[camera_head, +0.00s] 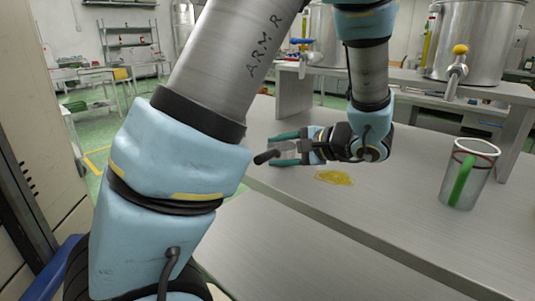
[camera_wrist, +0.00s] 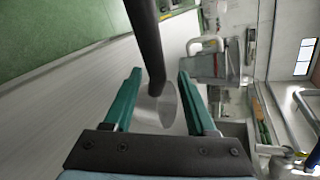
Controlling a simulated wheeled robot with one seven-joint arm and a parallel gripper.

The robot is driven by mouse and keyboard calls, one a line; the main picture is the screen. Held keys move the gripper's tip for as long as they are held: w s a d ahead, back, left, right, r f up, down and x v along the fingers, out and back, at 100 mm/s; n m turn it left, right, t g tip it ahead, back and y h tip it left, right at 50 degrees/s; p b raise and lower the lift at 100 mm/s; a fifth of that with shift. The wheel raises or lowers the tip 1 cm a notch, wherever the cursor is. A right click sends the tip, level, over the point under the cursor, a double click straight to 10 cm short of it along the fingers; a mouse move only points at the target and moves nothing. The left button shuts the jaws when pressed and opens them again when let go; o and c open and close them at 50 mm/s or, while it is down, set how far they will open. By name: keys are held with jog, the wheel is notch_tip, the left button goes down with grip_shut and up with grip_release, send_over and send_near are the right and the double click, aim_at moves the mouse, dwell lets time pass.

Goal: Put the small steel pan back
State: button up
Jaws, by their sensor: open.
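The small steel pan shows in the wrist view (camera_wrist: 150,108) as a round, shiny bowl with a long black handle reaching up the picture. It lies between the two green fingers of my gripper (camera_wrist: 160,74), which stand apart. In the head view my gripper (camera_head: 273,150) is low over the left end of the steel bench, its fingers pointing left. The black handle of the pan (camera_head: 264,157) sticks out past the fingertips there. The fingers hide most of the bowl, and I cannot tell whether it touches the bench.
A raised shelf (camera_head: 415,80) with tapped steel tanks (camera_head: 475,40) runs behind. The bench front is clear.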

jog(key=v, duration=0.7)
jog(key=shift+s+d+r, duration=0.1)
jog(key=shift+s+d, duration=0.15)
jog(key=shift+d, duration=0.05)
